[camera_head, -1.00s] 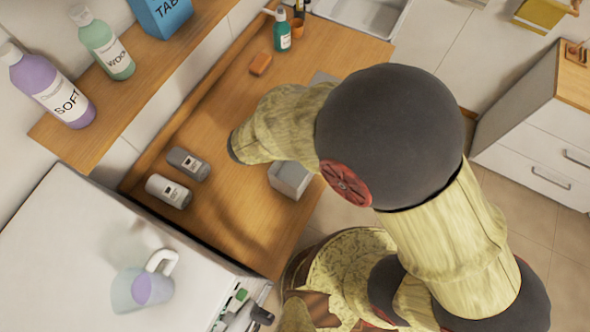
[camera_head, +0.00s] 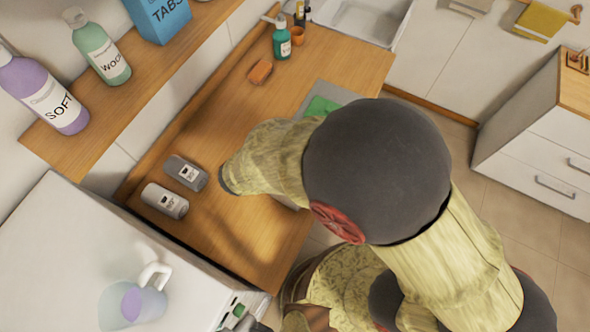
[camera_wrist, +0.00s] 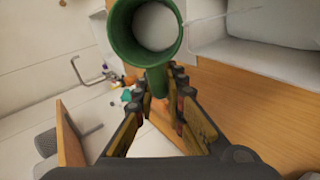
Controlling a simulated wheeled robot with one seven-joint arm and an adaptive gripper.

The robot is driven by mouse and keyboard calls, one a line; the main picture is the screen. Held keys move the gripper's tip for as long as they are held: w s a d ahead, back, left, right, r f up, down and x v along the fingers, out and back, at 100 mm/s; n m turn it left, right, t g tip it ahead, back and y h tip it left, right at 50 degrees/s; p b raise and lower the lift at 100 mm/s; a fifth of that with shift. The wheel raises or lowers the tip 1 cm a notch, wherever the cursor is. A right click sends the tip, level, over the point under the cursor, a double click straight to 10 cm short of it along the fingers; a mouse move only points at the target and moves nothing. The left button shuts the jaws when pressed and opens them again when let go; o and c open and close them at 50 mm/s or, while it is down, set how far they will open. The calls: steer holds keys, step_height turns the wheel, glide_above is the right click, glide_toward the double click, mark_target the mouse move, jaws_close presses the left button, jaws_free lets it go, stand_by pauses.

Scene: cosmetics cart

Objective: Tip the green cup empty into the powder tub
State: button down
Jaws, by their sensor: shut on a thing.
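My gripper (camera_wrist: 160,95) is shut on the handle of the green cup (camera_wrist: 124,40) in the wrist view. The cup's round mouth faces the wrist camera, and its inside looks pale; I cannot tell whether that is powder. A grey-white open box, seemingly the powder tub (camera_wrist: 215,48), is right of the cup in the wrist view, apart from it in the picture. A thin pale streak runs right from the cup's rim; I cannot tell what it is. In the head view my arm hides the gripper, the cup and nearly all of the tub.
Two small bottles (camera_head: 165,200) lie on the wooden counter (camera_head: 215,235). An orange block (camera_head: 260,71) and a teal bottle (camera_head: 282,40) are farther back. A green piece (camera_head: 321,106) lies on a grey tray beyond my arm. A pale jug (camera_head: 133,302) stands on the white appliance.

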steer(key=shift+s+f+t+h+b, duration=0.1)
steer(key=shift+f+t+h+b, duration=0.2)
steer(key=shift+f+t+b, duration=0.65)
steer(key=shift+r+b, duration=0.35)
steer(key=shift+s+a+f+t+b, duration=0.1)
steer(key=shift+f+t+b, duration=0.25)
steer(key=shift+t+b, duration=0.5)
steer(key=shift+s+a+r+t+h+b, duration=0.15)
steer(key=shift+s+t+h+b, duration=0.15)
steer(key=shift+b, duration=0.75)
steer(key=shift+s+a+r+t+h+b, duration=0.15)
steer(key=shift+s+t+b, duration=0.25)
steer(key=shift+b, duration=0.6)
steer(key=shift+s+r+t+h+b, duration=0.15)
steer(key=shift+r+t+h+b, duration=0.2)
steer(key=shift+r+t+b, duration=0.9)
steer(key=shift+f+g+b, duration=0.25)
steer(key=shift+f+b, duration=0.15)
steer(key=shift+b, duration=0.55)
steer(key=shift+s+r+b, duration=0.1)
steer(key=shift+r+b, duration=0.2)
steer(key=shift+b, duration=0.15)
steer(key=shift+s+f+t+h+b, duration=0.1)
steer(key=shift+t+h+b, duration=0.2)
steer(key=shift+t+b, duration=0.45)
